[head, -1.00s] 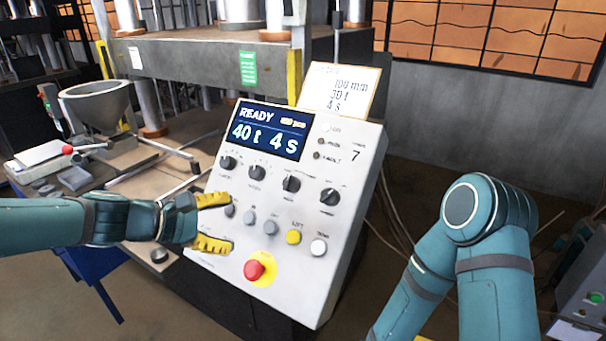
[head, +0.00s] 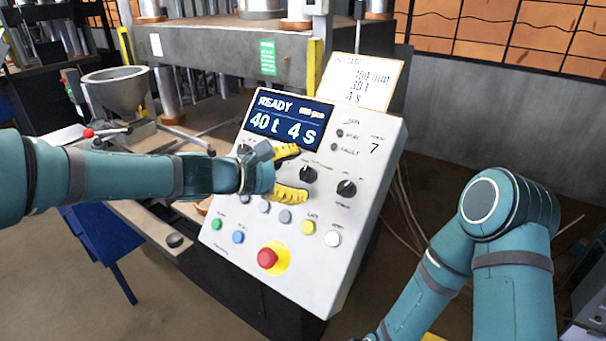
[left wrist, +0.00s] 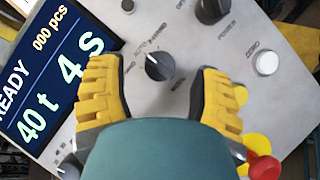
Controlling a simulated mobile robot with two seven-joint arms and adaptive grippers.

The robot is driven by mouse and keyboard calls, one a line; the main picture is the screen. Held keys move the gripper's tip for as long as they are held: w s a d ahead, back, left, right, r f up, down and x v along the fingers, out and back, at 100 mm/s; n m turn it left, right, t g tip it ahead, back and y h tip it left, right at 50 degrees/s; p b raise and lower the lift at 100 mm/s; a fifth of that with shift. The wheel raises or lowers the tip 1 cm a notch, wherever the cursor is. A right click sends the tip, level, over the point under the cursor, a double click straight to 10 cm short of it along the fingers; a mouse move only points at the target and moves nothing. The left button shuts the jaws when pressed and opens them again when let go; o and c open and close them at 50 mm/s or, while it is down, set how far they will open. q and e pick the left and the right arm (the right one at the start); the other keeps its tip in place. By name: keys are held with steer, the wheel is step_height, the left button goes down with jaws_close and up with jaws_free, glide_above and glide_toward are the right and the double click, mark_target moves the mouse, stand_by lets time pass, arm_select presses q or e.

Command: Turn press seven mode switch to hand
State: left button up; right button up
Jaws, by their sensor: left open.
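The press control panel (head: 300,230) carries a row of dark rotary knobs under its screen, and a large 7 is printed at its upper right. My left gripper (head: 298,172) is open, with its yellow fingers in front of the panel on either side of the third knob (head: 308,174). In the left wrist view this knob (left wrist: 160,66) lies between the open fingers (left wrist: 163,75), with a gap on both sides. Its white pointer mark points to the upper left. Small lettering around it seems to include AUTO and HAND. My right arm shows at the right; its gripper is not clearly seen.
The screen (head: 288,122) reads READY, 40 t, 4 s. A red emergency button (head: 267,258) on a yellow base sits low on the panel. Several coloured push buttons lie below the knobs. Another knob (head: 346,190) is right of my fingers. A paper card (head: 360,82) stands behind the panel.

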arm_select(q)
steer(key=shift+x, duration=0.95)
steer(key=shift+a, duration=0.1)
